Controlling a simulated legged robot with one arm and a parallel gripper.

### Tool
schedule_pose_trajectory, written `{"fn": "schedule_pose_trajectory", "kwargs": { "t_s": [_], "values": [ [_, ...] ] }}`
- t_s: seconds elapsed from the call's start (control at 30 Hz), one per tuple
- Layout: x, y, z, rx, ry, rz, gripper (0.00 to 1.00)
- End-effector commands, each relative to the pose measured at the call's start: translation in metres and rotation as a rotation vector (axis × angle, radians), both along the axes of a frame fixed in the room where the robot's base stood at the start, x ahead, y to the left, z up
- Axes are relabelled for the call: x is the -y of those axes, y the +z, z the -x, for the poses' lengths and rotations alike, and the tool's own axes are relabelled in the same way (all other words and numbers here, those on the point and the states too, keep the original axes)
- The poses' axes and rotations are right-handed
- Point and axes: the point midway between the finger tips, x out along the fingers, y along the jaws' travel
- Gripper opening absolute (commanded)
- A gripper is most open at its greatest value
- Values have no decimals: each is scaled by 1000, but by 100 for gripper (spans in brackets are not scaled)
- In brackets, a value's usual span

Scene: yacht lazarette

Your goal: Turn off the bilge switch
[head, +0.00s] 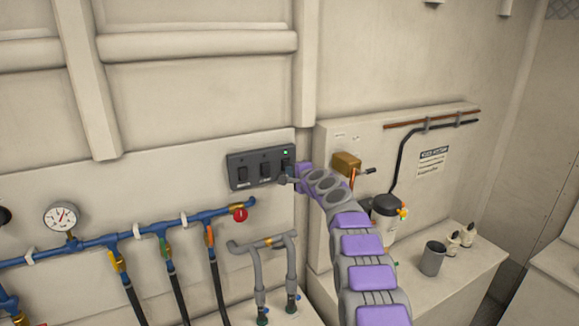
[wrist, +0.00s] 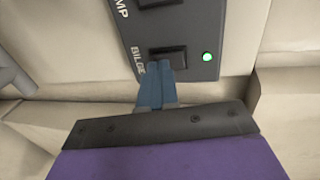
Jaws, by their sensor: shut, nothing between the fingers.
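The dark switch panel (head: 261,166) is fixed to the wall and carries several black rocker switches in a row. The bilge switch (wrist: 168,58) is the one at the panel's right end in the head view, with "BILGE" lettering beside it in the wrist view. A green light (wrist: 207,57) is lit next to it; it also shows in the head view (head: 285,152). My gripper (wrist: 158,68) is shut and empty, its blue fingertips at the edge of the bilge switch. I cannot tell whether they touch it. In the head view my gripper (head: 284,179) partly covers the switch's lower end.
Blue pipes (head: 110,241) with valves and a pressure gauge (head: 61,217) run along the wall at lower left. Grey pipes (head: 268,243) stand below the panel. A brass-coloured box (head: 346,162), a grey cup (head: 432,258) and small bottles (head: 460,238) are at right.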

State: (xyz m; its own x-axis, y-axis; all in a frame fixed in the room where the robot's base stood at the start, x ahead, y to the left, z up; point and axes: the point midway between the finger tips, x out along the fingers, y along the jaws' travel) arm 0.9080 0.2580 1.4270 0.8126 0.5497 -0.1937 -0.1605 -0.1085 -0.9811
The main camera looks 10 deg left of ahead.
Motion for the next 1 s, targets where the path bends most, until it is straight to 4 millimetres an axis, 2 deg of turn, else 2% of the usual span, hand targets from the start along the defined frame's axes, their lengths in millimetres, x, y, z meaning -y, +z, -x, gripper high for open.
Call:
{"fn": "schedule_pose_trajectory", "kwargs": {
  "t_s": [0.4,1.0],
  "values": [
    [-9,-2,-14,0,0,-1,0],
    [-11,-8,-17,16,-2,-10,0]
  ]
}}
